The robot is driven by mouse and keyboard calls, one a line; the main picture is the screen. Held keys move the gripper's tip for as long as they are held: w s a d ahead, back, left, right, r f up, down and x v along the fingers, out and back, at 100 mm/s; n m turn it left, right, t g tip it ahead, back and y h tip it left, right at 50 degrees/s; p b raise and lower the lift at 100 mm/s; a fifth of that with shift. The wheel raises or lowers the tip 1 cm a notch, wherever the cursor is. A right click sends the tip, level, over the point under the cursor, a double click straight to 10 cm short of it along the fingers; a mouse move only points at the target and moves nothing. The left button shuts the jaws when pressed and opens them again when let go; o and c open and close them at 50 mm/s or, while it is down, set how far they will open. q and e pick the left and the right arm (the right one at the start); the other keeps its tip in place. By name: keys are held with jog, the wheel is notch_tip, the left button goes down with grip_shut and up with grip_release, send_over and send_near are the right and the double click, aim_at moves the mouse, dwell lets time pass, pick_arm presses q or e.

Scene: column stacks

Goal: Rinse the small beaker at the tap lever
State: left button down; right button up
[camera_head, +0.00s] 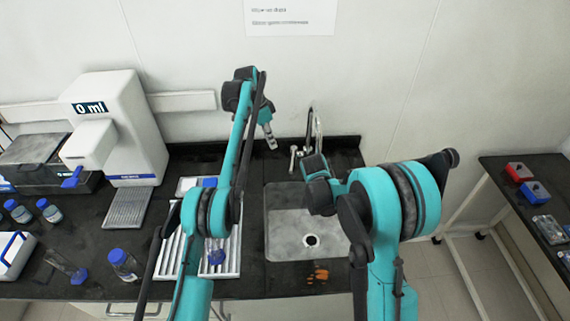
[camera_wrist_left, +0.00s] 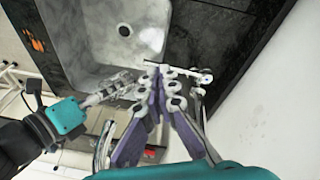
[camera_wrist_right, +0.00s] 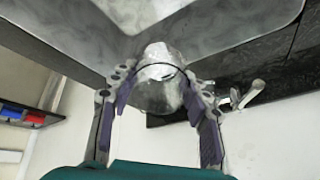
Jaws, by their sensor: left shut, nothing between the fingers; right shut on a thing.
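The clear small beaker (camera_wrist_right: 158,88) is between the fingers of my right gripper (camera_wrist_right: 155,80) in the right wrist view, over the sink edge. In the head view my right arm hides the beaker and fingers. My left gripper (camera_head: 271,143) is shut and empty, left of the tap (camera_head: 318,132) at the back of the sink. In the left wrist view its closed fingertips (camera_wrist_left: 170,78) are close to the tap lever (camera_wrist_left: 196,73); I cannot tell whether they touch. The lever also shows in the right wrist view (camera_wrist_right: 252,94). No water stream is clearly visible.
The sink (camera_head: 290,236) has an orange mark on the counter in front of it. A white rack (camera_head: 230,262) stands left of it, partly behind my left arm. A white dispenser reading 0 ml (camera_head: 128,125) and blue-capped bottles (camera_head: 122,262) are further left. A side table (camera_head: 520,215) stands right.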

aim_at(292, 168)
pick_arm(q)
jog(key=s+d+f+m, duration=0.1)
jog(key=d+f+m, duration=0.3)
jog(key=f, duration=0.6)
jog(key=shift+d+m, duration=0.15)
jog(key=shift+m, duration=1.15)
jog(key=shift+s+d, duration=0.2)
jog(key=shift+d, duration=0.45)
jog(key=shift+s+d, duration=0.2)
jog(key=shift+d, duration=0.45)
jog(key=shift+a, duration=0.1)
